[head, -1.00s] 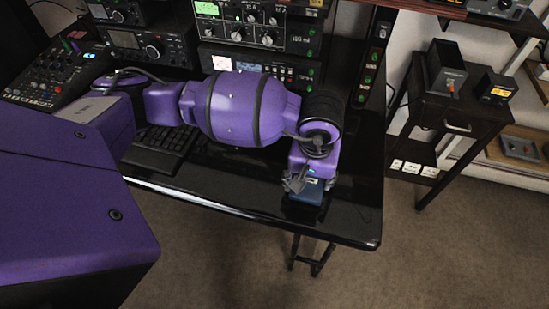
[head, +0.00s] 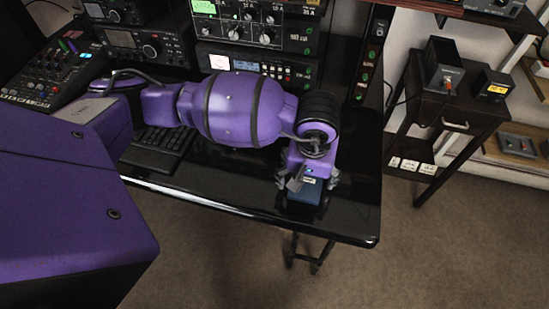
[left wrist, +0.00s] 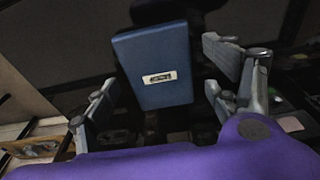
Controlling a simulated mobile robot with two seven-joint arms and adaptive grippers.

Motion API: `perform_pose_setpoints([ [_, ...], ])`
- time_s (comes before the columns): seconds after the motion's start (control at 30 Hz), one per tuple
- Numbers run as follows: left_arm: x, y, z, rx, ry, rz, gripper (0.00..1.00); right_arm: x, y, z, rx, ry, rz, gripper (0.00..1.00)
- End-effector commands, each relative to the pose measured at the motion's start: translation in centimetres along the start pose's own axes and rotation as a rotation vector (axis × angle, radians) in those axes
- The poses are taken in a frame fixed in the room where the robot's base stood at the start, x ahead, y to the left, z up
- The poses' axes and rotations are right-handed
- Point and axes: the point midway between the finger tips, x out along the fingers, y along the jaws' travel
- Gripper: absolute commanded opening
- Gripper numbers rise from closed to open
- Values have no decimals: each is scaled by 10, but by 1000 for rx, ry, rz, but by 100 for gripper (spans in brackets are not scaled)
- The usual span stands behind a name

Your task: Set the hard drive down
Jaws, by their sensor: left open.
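The hard drive is a small blue box with a pale label. In the head view the hard drive (head: 306,191) rests near the front edge of the glossy black desk (head: 345,222), under my left gripper (head: 307,182). In the left wrist view the hard drive (left wrist: 155,68) lies between the two spread fingers of my left gripper (left wrist: 162,92), with gaps on both sides. The left gripper is open and not holding it. My right gripper is not in view.
A mixer (head: 50,80) and radio racks (head: 262,25) stand at the back. The desk's right front corner is bare. A black side table (head: 450,110) stands to the right.

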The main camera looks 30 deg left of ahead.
Motion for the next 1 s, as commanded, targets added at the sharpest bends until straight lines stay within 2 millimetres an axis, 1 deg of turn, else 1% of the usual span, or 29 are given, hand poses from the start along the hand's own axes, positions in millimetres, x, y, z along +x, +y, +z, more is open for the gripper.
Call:
perform_pose_setpoints([
  [0.03, -10, 2, -4, 2, 10, 4, 79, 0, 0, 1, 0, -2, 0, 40],
  [0.17, -34, 2, -4, 3, 11, 4, 79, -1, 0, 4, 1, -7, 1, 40],
  [0.3, -66, 2, -3, 3, 11, 5, 79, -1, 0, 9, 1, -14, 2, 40],
  [0.4, -86, 2, -3, 3, 11, 5, 79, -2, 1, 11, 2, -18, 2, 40],
  [0.5, -102, 1, -2, 3, 9, 3, 79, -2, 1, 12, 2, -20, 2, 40],
  [0.6, -113, 2, -2, 2, 8, 4, 79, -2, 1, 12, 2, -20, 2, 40],
  [0.7, -119, 1, -2, 1, 7, 2, 79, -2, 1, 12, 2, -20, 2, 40],
  [1.0, -120, 1, -2, 1, 5, 2, 79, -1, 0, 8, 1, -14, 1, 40],
])
